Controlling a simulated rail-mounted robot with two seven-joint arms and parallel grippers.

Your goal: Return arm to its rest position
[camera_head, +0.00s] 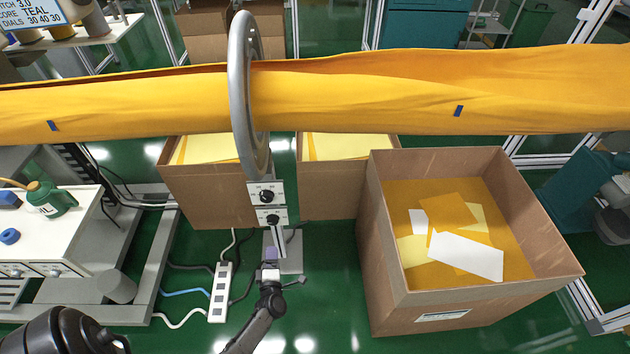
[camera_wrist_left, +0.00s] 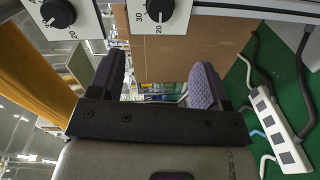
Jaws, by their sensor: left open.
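My left gripper (camera_head: 269,255) is at the lower middle of the head view, just below two white dial plates with black knobs, the upper dial (camera_head: 266,195) and the lower dial (camera_head: 272,218). In the left wrist view the gripper (camera_wrist_left: 157,82) is open, its two purple-padded fingers apart with nothing between them. Two dial knobs, one (camera_wrist_left: 57,13) at the top left and one (camera_wrist_left: 159,9) at the top middle, lie beyond the fingertips, apart from them. A yellow felt tube (camera_head: 360,92) runs across the head view through a grey metal ring (camera_head: 240,90). My right gripper is not in view.
A large cardboard box (camera_head: 400,305) with yellow and white felt pieces stands at the right. Other boxes stand behind the post. A power strip (camera_head: 221,290) with cables lies on the green floor left of the gripper.

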